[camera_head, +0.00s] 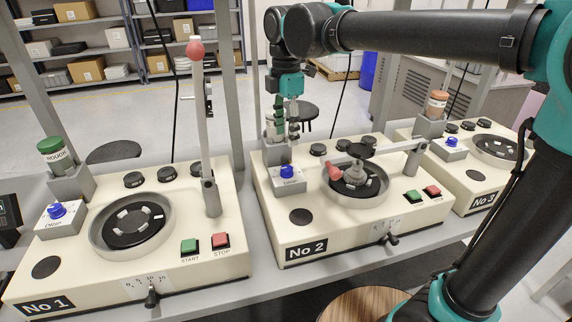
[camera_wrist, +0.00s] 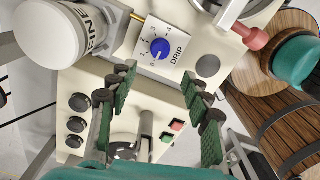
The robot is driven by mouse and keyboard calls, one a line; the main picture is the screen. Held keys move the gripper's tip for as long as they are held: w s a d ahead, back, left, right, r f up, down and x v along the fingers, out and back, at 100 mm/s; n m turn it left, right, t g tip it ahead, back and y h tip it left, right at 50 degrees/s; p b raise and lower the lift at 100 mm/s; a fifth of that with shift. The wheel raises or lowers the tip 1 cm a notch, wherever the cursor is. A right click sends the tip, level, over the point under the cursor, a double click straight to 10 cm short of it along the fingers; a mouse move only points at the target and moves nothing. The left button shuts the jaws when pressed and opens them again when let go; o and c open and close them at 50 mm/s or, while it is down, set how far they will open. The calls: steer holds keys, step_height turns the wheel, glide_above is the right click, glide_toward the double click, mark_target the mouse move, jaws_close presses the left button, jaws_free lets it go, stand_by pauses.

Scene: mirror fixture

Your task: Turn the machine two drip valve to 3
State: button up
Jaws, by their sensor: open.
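The machine two drip valve is a blue knob (camera_head: 287,171) on a white plate at the back left of machine No 2 (camera_head: 350,237). In the wrist view the knob (camera_wrist: 160,47) sits on a DRIP plate (camera_wrist: 172,62) with a numbered scale; a pale mark shows on it, but its exact setting is too small to read. My gripper (camera_head: 289,132) hangs above the valve in the head view. In the wrist view my gripper (camera_wrist: 160,97) is open, its green-padded fingers wide apart and empty. The knob appears beyond the fingertips, apart from them.
A white bottle labelled FINE (camera_wrist: 62,35) stands close beside the valve plate. A pink-red handle (camera_head: 335,172) lies over machine No 2's bowl. Machine No 1 (camera_head: 207,256) stands left with a raised red-tipped arm (camera_head: 196,48); machine No 3 (camera_head: 468,188) stands right.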

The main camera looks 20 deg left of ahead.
mark_target(286, 167)
step_height(286, 167, down, 11)
steer(key=shift+r, duration=0.1)
stand_by(0.3)
jaws_close()
